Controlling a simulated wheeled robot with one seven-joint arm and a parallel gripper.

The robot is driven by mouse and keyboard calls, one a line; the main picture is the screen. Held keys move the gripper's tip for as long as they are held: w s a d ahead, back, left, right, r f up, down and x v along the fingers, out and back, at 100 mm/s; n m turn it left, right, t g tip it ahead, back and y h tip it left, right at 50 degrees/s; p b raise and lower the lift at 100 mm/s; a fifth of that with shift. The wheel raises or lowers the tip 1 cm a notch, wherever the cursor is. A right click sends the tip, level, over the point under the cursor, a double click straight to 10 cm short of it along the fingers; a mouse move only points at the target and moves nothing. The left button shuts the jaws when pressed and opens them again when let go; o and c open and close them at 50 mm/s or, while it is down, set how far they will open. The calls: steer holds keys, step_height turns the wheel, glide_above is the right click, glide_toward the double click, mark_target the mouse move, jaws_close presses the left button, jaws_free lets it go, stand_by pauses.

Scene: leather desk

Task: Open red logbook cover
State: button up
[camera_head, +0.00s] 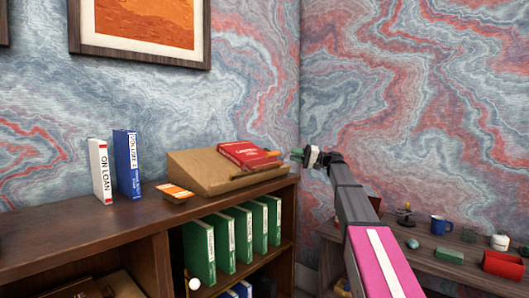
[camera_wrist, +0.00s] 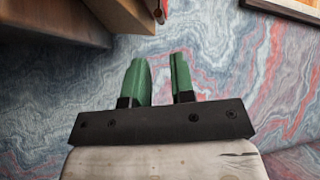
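The red logbook (camera_head: 246,153) lies on a sloped tan desk stand (camera_head: 190,182) on top of the wooden shelf unit. Its cover appears closed, with white lettering on it. My gripper (camera_head: 297,154) is in the air just right of the logbook and stand, apart from them. In the wrist view its two green fingers (camera_wrist: 160,60) are spread with an empty gap between them. A small red edge, likely the logbook (camera_wrist: 164,4), shows at the top of the wrist view; most of the book is out of that frame.
A white "ON LOAN" book (camera_head: 101,171) and a blue book (camera_head: 127,164) stand at the left. An orange-topped box (camera_head: 174,193) lies by the stand. Green binders (camera_head: 199,252) fill the shelf below. A side table at right holds a blue mug (camera_head: 440,225) and red tray (camera_head: 503,264).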

steer(key=a, duration=0.3)
steer(key=a+r, duration=0.1)
steer(key=a, duration=0.6)
steer(key=shift+s+a+r, duration=0.1)
steer(key=shift+a+r, duration=0.2)
steer(key=shift+a, duration=0.05)
jaws_close()
